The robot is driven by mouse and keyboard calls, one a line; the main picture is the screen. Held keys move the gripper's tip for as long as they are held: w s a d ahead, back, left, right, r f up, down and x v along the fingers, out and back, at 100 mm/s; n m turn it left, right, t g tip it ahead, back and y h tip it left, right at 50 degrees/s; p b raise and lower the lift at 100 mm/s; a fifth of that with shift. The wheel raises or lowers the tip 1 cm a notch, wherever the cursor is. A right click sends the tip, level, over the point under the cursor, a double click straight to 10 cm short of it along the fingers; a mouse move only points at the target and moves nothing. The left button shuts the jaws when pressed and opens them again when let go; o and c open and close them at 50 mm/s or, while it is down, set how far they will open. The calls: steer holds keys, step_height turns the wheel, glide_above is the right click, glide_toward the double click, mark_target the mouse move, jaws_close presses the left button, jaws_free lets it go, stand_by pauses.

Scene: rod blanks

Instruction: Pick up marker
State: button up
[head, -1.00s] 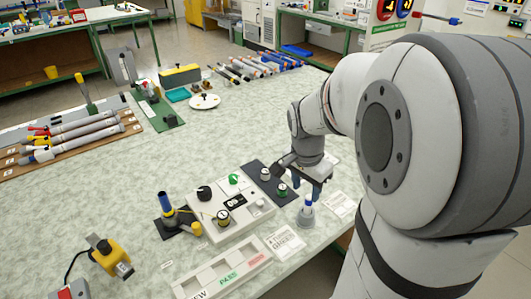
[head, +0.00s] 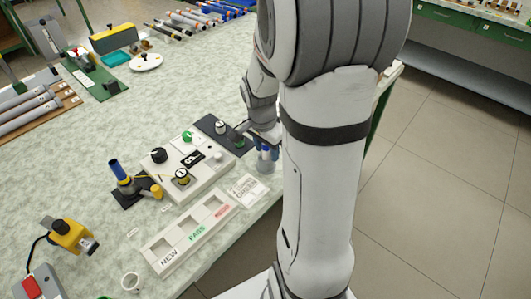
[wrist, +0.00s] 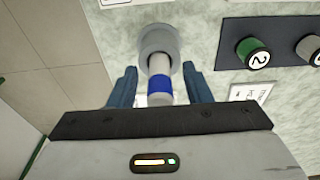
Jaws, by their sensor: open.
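The marker (wrist: 160,82) is white with a blue band and stands in a round grey holder (wrist: 158,41) in the wrist view. My gripper (wrist: 160,80) is open, with one blue finger on each side of the marker and visible gaps between. In the head view my gripper (head: 267,152) is down at the holder (head: 263,166) near the table's right edge. My arm covers part of this area, and the marker is hard to make out from the fingers there.
A white panel with knobs (head: 205,181) stands left of the holder. A dark plate with numbered knobs (wrist: 268,56) is close by. A tray marked NEW and PASS (head: 162,263) and a paper card (head: 246,189) lie in front.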

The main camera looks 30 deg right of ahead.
jaws_close()
stand_by(0.4)
